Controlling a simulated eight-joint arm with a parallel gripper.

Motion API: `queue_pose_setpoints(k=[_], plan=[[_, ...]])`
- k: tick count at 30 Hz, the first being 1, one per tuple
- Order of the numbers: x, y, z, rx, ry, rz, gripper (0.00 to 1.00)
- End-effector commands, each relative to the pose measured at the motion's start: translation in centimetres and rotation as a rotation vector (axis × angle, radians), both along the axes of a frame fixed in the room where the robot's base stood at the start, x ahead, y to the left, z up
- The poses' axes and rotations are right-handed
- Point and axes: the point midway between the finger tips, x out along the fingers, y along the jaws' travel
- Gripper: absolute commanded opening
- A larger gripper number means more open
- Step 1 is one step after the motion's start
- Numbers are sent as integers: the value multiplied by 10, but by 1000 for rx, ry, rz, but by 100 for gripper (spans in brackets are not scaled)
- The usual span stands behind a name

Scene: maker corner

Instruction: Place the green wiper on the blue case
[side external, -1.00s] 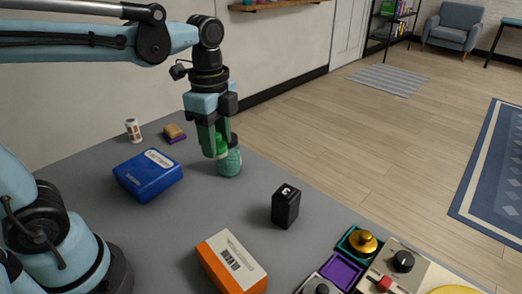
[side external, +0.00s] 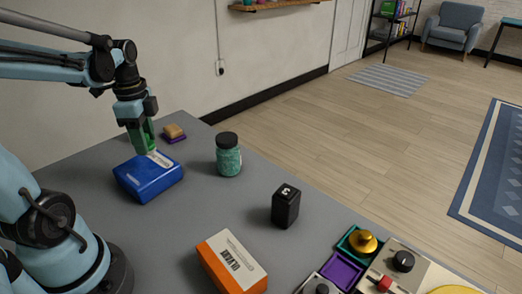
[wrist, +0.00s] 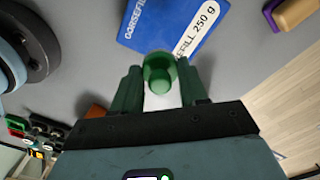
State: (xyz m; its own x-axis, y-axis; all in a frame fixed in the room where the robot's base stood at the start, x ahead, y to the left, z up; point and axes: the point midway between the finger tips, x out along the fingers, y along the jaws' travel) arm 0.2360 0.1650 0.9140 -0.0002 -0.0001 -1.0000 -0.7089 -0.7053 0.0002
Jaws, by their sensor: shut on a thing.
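The green wiper (wrist: 158,74) is between the fingers of my gripper (wrist: 160,88) in the wrist view, and the fingers are shut on it. The blue case (side external: 147,180) lies flat on the grey table with a white label strip; it also shows at the top of the wrist view (wrist: 165,22). In the side view my gripper (side external: 145,148) points down over the far edge of the case. The green fingers mostly hide the wiper there. I cannot tell whether the wiper touches the case.
A teal jar with a black lid (side external: 228,158) stands right of the case. A tan and purple block (side external: 174,133) lies behind it. A black box (side external: 286,207) and an orange and white box (side external: 232,263) are nearer the front. Trays with knobs (side external: 362,243) are at front right.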

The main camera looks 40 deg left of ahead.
Motion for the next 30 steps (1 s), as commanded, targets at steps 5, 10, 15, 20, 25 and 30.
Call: queue_pose_setpoints(k=[5, 10, 15, 20, 25, 30], plan=[[-4, 28, -17, 0, 0, 3, 13], [-6, 35, -23, 0, 0, -1, 13], [-6, 36, -39, 0, 0, -2, 13], [-6, 35, -55, 0, 0, -2, 13], [-6, 35, -62, 0, 0, -2, 13], [-6, 35, -62, 0, 0, -2, 13]])
